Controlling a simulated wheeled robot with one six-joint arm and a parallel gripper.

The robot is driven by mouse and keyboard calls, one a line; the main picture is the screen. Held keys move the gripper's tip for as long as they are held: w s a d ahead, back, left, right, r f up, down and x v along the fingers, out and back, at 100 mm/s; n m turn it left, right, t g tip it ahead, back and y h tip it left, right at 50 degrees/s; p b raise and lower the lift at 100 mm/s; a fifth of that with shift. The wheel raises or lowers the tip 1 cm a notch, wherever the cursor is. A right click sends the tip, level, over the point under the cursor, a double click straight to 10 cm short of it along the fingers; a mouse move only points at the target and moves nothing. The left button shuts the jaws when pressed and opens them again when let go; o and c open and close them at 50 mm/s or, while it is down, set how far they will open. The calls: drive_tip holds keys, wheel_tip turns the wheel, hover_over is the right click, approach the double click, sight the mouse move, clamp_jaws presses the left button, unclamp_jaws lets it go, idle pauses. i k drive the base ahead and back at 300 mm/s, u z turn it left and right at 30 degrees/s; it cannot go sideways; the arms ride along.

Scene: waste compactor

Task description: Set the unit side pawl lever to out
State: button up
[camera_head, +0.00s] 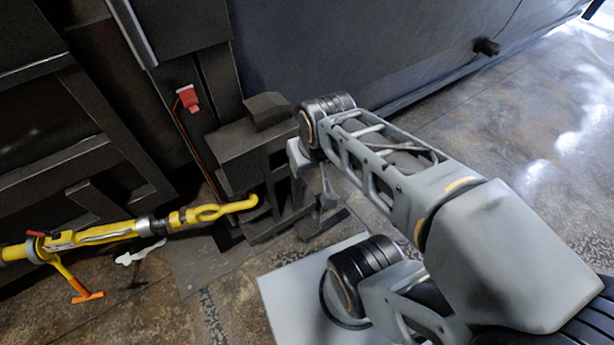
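A yellow ratchet turnbuckle (100,234) runs from the left edge towards the dark machine and ends in a yellow hook (238,205). A small red part (40,233) sits on top of its body, and an orange-ended handle (88,297) hangs below. I cannot tell which small part is the unit side pawl lever, nor its setting. My gripper (327,200) seems to point down at the end of my arm, right of the hook and apart from the turnbuckle. It is small and partly hidden by my wrist, so its opening is unclear.
The dark machine bracket (245,150) stands between my wrist and the turnbuckle. A red fitting (188,97) is on the machine's upright. A white piece (140,252) lies beneath the turnbuckle. A large dark wall (400,45) fills the back. The floor at right is clear.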

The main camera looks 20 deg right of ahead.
sight(56, 236)
drive_tip(key=u, duration=0.3)
drive_tip(key=k, duration=0.4)
drive_tip(key=u, duration=1.6)
drive_tip(key=i, duration=2.15)
drive_tip(key=z, duration=1.75)
drive_tip(key=k, duration=0.65)
drive_tip(key=u, duration=0.4)
